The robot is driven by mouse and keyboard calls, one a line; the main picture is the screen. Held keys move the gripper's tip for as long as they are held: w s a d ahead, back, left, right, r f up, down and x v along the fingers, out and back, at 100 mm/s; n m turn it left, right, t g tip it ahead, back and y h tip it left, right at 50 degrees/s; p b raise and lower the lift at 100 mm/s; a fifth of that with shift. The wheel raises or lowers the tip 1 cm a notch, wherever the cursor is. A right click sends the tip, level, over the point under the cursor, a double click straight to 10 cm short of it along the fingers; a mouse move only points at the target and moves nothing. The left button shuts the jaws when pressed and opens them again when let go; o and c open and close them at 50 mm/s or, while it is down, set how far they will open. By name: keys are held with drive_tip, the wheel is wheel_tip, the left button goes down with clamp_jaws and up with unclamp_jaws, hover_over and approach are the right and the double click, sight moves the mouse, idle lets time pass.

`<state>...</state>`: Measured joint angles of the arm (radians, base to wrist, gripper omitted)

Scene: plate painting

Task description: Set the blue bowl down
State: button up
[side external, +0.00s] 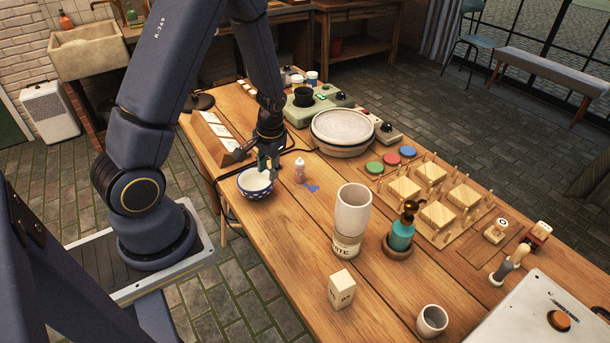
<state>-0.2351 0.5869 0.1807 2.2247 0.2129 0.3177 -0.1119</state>
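The blue bowl (255,187), white with a blue pattern, is upright near the table's left edge in the side external view. My gripper (269,170) points down at the bowl's right rim, with its fingertips at or over that rim. The view is too small to tell whether the fingers are closed on the rim or apart from it. Whether the bowl's base touches the table is also unclear. A flat blue patch (311,188) lies on the wooden table (290,235) to the right of the bowl.
A small white bottle (300,170) stands close to the bowl's right. A pottery wheel (342,127) is behind it. A tall pale cylinder (352,212), a teal pump bottle (401,234) and a pale block (341,290) stand nearer. Dark cables run behind the gripper. Bare wood lies in front of the blue patch.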

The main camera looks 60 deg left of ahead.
drive_tip(key=d+r+m+t, duration=0.1)
drive_tip(key=d+r, duration=0.2)
drive_tip(key=r, duration=0.5)
drive_tip(key=d+r+t, duration=0.1)
drive_tip(key=d+r, duration=0.3)
drive_tip(key=r, duration=0.4)
drive_tip(key=s+d+r+m+t+h, duration=0.2)
drive_tip(key=s+d+r+t, duration=0.2)
drive_tip(key=s+d+r, duration=0.5)
drive_tip(key=shift+r, duration=0.9)
